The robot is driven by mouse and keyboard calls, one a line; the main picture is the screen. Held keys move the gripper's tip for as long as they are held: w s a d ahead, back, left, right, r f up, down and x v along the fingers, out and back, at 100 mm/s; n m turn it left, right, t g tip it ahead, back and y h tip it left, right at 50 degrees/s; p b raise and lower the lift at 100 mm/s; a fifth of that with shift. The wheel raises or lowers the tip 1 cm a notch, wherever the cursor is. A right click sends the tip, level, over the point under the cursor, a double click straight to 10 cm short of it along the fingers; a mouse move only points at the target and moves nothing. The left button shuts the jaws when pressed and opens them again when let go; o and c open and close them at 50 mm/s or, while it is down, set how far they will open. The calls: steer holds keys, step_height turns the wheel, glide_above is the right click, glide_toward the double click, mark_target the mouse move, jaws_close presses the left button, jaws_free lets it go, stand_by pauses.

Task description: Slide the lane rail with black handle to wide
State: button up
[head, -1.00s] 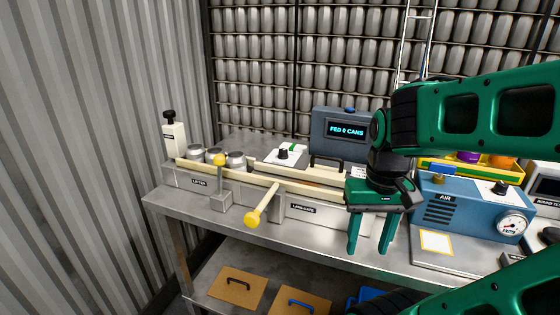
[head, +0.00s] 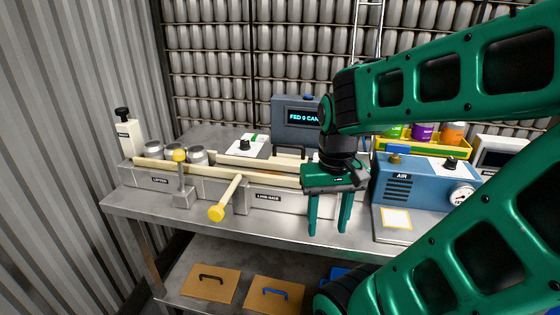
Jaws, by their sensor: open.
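The lane rail is a long cream bar (head: 262,161) along the back of the can lane on the bench. A black arched handle (head: 289,149) stands at it, just left of my wrist. The rail's right end is hidden behind my gripper. A second cream rail (head: 215,172) runs along the front of the lane. My gripper (head: 328,226) points down with its two green fingers apart and empty. It is in front of the lane's right part, to the right of the black handle and apart from it.
A yellow-knobbed lever (head: 217,213) sticks out in front of the lane, left of my gripper. Several cans (head: 197,156) stand at the left end. A display box (head: 292,120) is behind, partly covered by my arm. A blue AIR unit (head: 405,185) stands close on the right.

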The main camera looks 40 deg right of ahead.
stand_by(0.3)
steer(key=shift+s+r, duration=0.15)
steer(key=shift+s, duration=0.1)
steer(key=c, duration=0.4)
steer(key=n+t+h, duration=0.2)
steer(key=n, duration=1.2)
glide_toward(291, 146)
steer(key=x, duration=0.7)
steer(key=shift+w+d+f, duration=0.2)
steer(key=shift+d, duration=0.1)
steer(key=shift+c, duration=0.6)
steer(key=shift+w, duration=0.1)
jaws_close()
